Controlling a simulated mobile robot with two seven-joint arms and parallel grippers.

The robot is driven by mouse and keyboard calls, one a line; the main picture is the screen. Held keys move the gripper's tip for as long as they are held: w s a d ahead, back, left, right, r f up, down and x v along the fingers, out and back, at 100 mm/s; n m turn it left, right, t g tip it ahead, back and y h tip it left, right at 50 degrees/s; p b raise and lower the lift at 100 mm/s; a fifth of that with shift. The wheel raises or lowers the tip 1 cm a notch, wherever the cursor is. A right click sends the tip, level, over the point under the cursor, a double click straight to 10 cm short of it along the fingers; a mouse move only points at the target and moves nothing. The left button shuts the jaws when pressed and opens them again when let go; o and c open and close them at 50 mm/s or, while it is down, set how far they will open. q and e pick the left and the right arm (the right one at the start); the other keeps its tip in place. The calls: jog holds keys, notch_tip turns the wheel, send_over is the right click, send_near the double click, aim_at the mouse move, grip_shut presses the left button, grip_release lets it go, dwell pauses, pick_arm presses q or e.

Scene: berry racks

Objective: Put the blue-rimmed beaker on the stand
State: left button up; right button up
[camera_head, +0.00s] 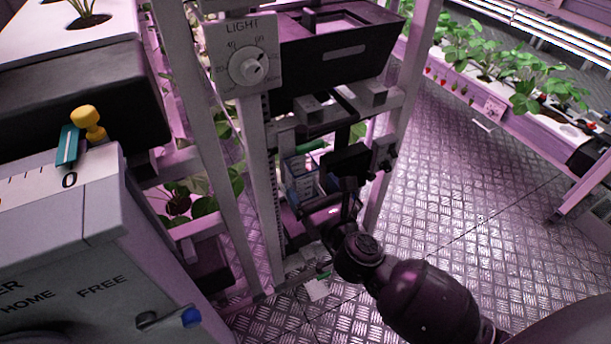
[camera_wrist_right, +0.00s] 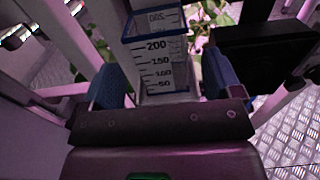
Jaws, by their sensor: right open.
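The blue-rimmed beaker (camera_wrist_right: 160,65) is clear, with dark marks from 50 to 200, and looks upright in the right wrist view. My right gripper (camera_wrist_right: 162,82) is open, with a blue-padded finger on each side of the beaker. I cannot make out the stand for certain. My left gripper is not in view.
A rack post with a LIGHT dial (camera_head: 248,66) stands left of my right arm, with a black box (camera_head: 335,55) above. A grey cabinet (camera_head: 70,230) fills the lower left.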

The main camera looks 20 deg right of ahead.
jog(key=shift+s+d, duration=0.1)
jog(key=shift+s, duration=2.8)
jog(key=shift+r, duration=0.1)
